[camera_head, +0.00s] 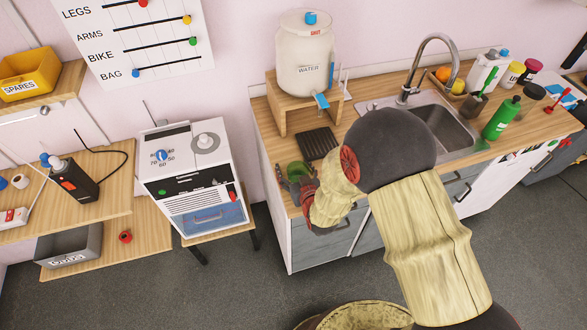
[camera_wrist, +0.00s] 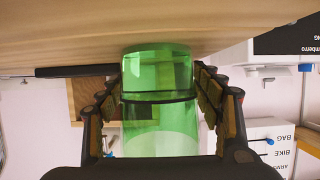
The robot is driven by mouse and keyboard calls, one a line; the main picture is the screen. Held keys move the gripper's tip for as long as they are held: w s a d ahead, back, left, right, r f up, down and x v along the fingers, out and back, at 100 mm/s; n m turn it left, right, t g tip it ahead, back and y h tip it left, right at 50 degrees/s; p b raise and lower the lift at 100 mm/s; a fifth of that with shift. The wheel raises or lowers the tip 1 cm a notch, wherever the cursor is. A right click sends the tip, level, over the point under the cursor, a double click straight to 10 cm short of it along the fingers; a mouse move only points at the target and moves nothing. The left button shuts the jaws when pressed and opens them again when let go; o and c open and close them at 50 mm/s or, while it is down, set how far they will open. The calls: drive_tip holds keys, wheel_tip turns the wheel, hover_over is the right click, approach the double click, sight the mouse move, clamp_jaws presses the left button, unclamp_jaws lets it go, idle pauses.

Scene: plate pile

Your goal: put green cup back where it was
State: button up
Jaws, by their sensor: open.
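The green cup (camera_head: 297,169) is at the left end of the wooden counter (camera_head: 268,150), in front of the water dispenser, partly hidden by my gripper (camera_head: 301,187). In the wrist view, which looks upside down, the see-through green cup (camera_wrist: 157,110) fills the space between my two fingers. My gripper (camera_wrist: 160,80) is open, with one finger on each side of the cup. The cup's far end appears to meet the wooden counter surface (camera_wrist: 230,20). I cannot tell whether the fingers touch the cup.
A black slatted tray (camera_head: 317,143) lies just behind the cup. The water dispenser (camera_head: 304,65) stands on a wooden stand (camera_head: 285,118) with a blue tap. The sink (camera_head: 447,125) is to the right, with a green bottle (camera_head: 501,118) beyond it. The counter's front edge is close to my gripper.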

drive_tip(key=p+v, duration=0.1)
drive_tip(key=v, duration=1.1)
drive_tip(key=shift+r+p, duration=0.15)
drive_tip(key=shift+p, duration=0.15)
drive_tip(key=shift+w+d+r, duration=0.1)
drive_tip(key=shift+w+r, duration=0.15)
drive_tip(key=shift+r, duration=0.05)
drive_tip(key=d+r+m+g+h, duration=0.1)
drive_tip(key=d+r+g, duration=0.1)
drive_tip(key=d+r, duration=0.35)
drive_tip(key=d+r+m+g+h, duration=0.1)
drive_tip(key=d+r, duration=0.1)
drive_tip(key=r, duration=0.6)
drive_tip(key=s+d+r+g+h, duration=0.1)
drive_tip(key=s+d+r+g, duration=0.1)
drive_tip(key=s+r, duration=0.4)
drive_tip(key=s+d+r+m+g, duration=0.1)
drive_tip(key=s+d+r, duration=0.3)
drive_tip(key=s, duration=1)
drive_tip(key=shift+s+d+r+g+h, duration=0.2)
drive_tip(key=shift+d+r+g+h, duration=0.2)
drive_tip(key=shift+r+g, duration=0.4)
